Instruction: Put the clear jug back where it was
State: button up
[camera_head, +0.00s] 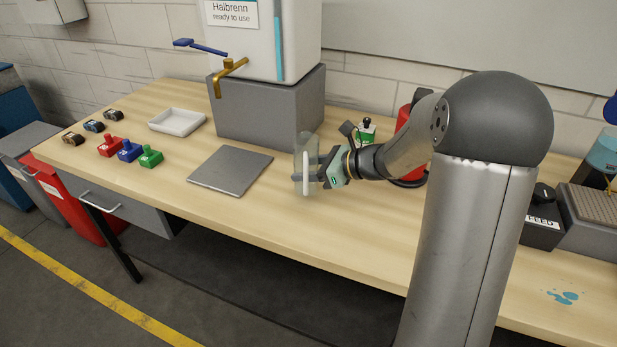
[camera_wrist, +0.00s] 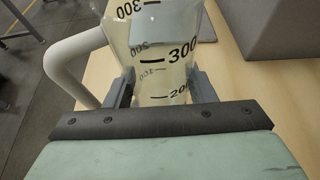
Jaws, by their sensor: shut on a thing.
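The clear jug (camera_wrist: 168,65) has black graduation marks and a pale handle (camera_wrist: 72,62). My gripper (camera_wrist: 160,95) is shut on it, with one finger on each side of its body in the wrist view. In the head view the jug (camera_head: 302,160) is upright at my gripper (camera_head: 322,170), over the middle of the table to the right of a grey square plate (camera_head: 230,170). I cannot tell whether its base touches the table. The jug looks empty, though this is hard to tell through the clear wall.
A grey block (camera_head: 262,108) bearing a white tank (camera_head: 262,40) with a brass tap (camera_head: 228,72) stands behind. A white tray (camera_head: 177,122) and red, blue and green stamps (camera_head: 130,150) lie left. A green-and-white bottle (camera_head: 366,132) stands behind my arm. Blue spill (camera_head: 564,297) lies right.

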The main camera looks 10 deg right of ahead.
jog(key=shift+f, duration=1.35)
jog(key=shift+f+b, duration=0.3)
jog(key=o, duration=1.3)
jog(key=shift+r, duration=0.1)
